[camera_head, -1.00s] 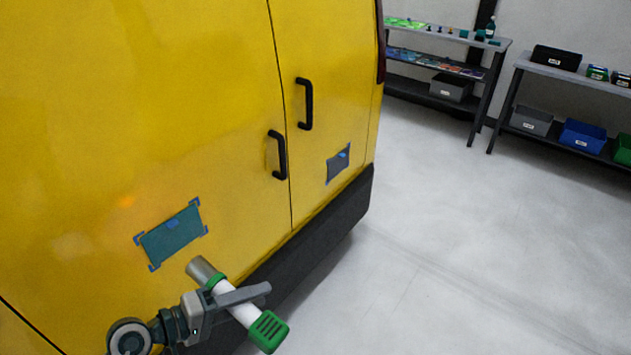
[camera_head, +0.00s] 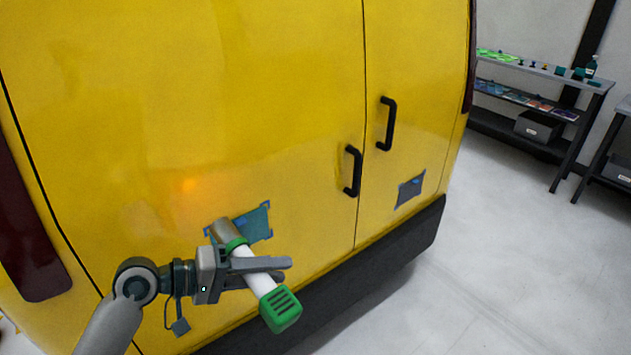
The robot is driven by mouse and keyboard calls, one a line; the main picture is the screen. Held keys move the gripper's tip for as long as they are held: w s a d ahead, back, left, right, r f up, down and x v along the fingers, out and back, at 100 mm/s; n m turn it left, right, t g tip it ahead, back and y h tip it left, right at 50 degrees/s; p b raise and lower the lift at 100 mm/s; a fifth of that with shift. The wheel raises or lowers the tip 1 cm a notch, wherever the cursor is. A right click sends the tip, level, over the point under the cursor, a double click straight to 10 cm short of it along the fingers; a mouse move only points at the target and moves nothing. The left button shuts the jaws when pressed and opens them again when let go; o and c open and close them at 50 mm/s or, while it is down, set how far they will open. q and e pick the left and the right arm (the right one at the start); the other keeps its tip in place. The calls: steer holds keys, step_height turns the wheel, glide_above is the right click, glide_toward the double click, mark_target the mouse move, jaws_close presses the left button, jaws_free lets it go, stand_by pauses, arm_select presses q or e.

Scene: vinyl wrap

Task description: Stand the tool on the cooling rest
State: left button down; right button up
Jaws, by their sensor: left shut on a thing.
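The tool (camera_head: 258,281) is a white cylinder with a green collar, a green vented end cap and a grey metal nozzle. My left gripper (camera_head: 277,267) is shut on its white body and holds it tilted in the air, in front of the yellow van's rear. The nozzle points up and left toward the van; the green cap points down and right. The nozzle partly covers a teal patch on the door. No cooling rest can be made out in this view. My right gripper is not in view.
The yellow van (camera_head: 270,110) fills the left and middle, with two black door handles, a dark bumper (camera_head: 405,250), a teal patch (camera_head: 256,222) and a dark patch (camera_head: 410,190). A shelf unit (camera_head: 540,75) with small items stands at the back right. The grey floor (camera_head: 510,270) at right is clear.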

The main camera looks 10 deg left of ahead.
arm_select(q)
steer(key=w+n+t+y, duration=0.1)
steer(key=n+t+y, duration=0.1)
steer(key=n+y, duration=0.1)
steer(key=w+f+n+t+y, duration=0.1)
steer(key=n+t+y, duration=0.1)
steer(key=n+y, duration=0.2)
steer(key=w+f+n+t+y, duration=0.1)
steer(key=n+y, duration=0.2)
steer(key=y, duration=0.1)
steer(key=shift+w+n+t+y, duration=0.3)
steer(key=shift+w+t, duration=0.05)
steer(key=shift+t, duration=0.05)
steer(key=shift+a, duration=0.2)
